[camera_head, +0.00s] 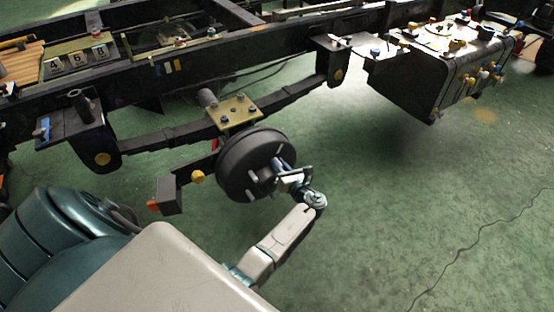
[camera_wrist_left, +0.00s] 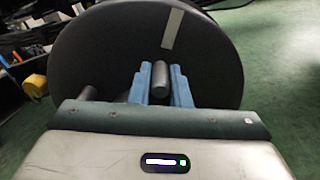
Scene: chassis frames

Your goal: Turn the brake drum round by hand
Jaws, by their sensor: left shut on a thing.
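The brake drum (camera_head: 240,158) is a dark round drum on the axle end, below the chassis rail. It fills the upper part of the left wrist view (camera_wrist_left: 105,45), with a pale stripe (camera_wrist_left: 173,28) on its face. My left gripper (camera_head: 282,170) is at the drum's face, right of its centre. In the left wrist view its two blue fingers (camera_wrist_left: 161,85) are shut on a dark stud (camera_wrist_left: 161,84) that stands out from the drum. Another stud (camera_wrist_left: 88,92) shows left of the fingers, partly hidden by the gripper body. My right gripper is not in view.
A yellowish plate with bolts (camera_head: 233,112) sits above the drum on the leaf spring (camera_head: 180,132). A dark bracket with a yellow knob (camera_head: 197,177) is left of the drum. A black tank (camera_head: 440,75) hangs at the right.

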